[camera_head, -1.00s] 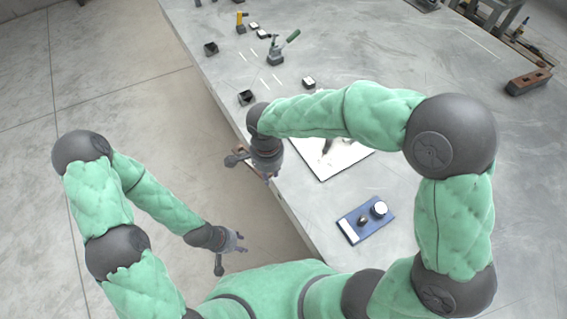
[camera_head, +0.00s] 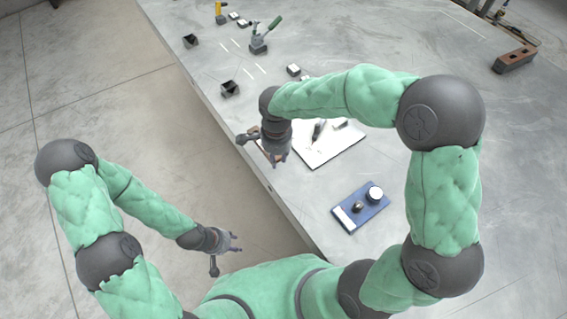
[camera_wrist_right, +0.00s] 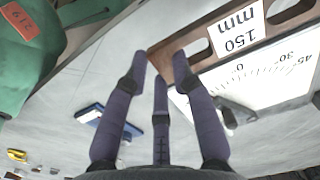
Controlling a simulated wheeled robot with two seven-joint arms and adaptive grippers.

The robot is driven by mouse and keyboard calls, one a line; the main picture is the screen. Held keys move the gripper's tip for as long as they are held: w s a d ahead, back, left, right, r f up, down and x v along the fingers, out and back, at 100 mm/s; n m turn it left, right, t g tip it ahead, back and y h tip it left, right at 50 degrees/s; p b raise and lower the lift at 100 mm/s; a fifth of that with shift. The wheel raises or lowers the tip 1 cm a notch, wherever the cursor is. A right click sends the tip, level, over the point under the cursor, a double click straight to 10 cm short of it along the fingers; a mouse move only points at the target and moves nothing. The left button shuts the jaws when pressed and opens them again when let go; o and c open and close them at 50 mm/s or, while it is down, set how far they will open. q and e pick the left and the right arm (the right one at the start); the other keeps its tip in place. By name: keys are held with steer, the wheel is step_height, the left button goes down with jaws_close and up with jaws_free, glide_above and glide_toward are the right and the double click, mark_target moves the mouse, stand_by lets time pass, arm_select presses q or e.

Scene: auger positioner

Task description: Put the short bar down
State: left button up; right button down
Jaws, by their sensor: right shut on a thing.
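The short bar (camera_wrist_right: 196,40) is a brown strip with a white "150 mm" label in the right wrist view. In the head view, only small brown parts of it (camera_head: 256,148) show beside my right gripper (camera_head: 279,160). My right gripper (camera_wrist_right: 160,62) is shut on the bar; the exact contact is hard to see. The gripper is at the table's left edge, beside the white board with an angle scale (camera_head: 318,160). My left gripper (camera_head: 239,242) is empty, with its fingers apart, off the table over the floor.
A blue plate (camera_head: 345,216) with a white round piece and a dark knob lies on the table, nearer than the board. A green-handled clamp (camera_head: 262,42), black open boxes (camera_head: 230,89) and small blocks stand farther back. A brown block (camera_head: 514,60) lies far right.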

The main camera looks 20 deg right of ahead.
mark_target(284, 167)
steer(key=f, duration=0.1)
steer(key=w+d+f, duration=0.1)
steer(key=d+f+b, duration=0.1)
steer(key=shift+w, duration=0.35)
steer(key=f, duration=0.1)
steer(key=f+b, duration=0.1)
steer(key=f, duration=0.1)
steer(key=shift+w+d+f, duration=0.1)
steer(key=shift+d+f, duration=0.1)
steer(key=shift+f, duration=0.1)
steer(key=shift+r, duration=0.1)
steer(key=shift+f, duration=0.2)
steer(key=c, duration=1.1)
jaws_free()
steer(key=shift+o, duration=0.3)
step_height(284, 167, up, 12)
steer(key=p, duration=0.4)
steer(key=shift+r, duration=0.15)
